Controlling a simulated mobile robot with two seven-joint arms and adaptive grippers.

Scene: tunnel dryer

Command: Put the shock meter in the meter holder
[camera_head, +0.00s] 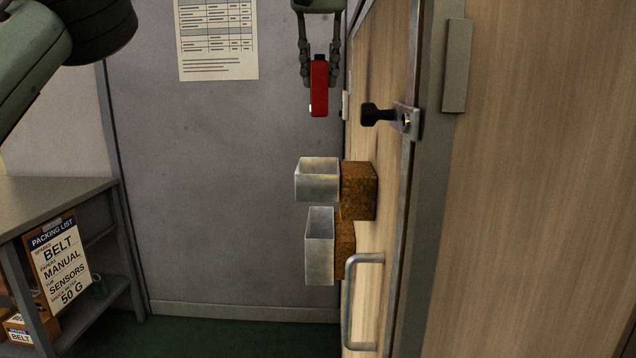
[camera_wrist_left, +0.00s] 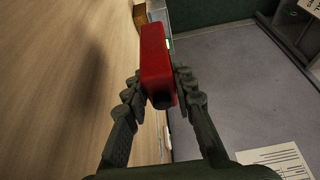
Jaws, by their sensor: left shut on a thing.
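The shock meter, a small red box with a dark end (camera_head: 319,92), hangs in my left gripper (camera_head: 319,78), clear of the door. The fingers press its two sides; the red box also fills the middle of the left wrist view (camera_wrist_left: 155,62). Below it, two open-topped grey metal boxes are fixed by rusty brown blocks to the wooden door: a wide upper box (camera_head: 316,186) and a taller lower box (camera_head: 319,258). Both look empty from here; I cannot tell which is the meter holder. The meter is above the upper box, apart from it. My right gripper is out of view.
A black latch knob (camera_head: 378,115) juts from the door right of the meter. A bar handle (camera_head: 362,300) sits beside the lower box. A shelf (camera_head: 60,190) with a packing list sign (camera_head: 62,265) stands at left. Space left of the boxes is free.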

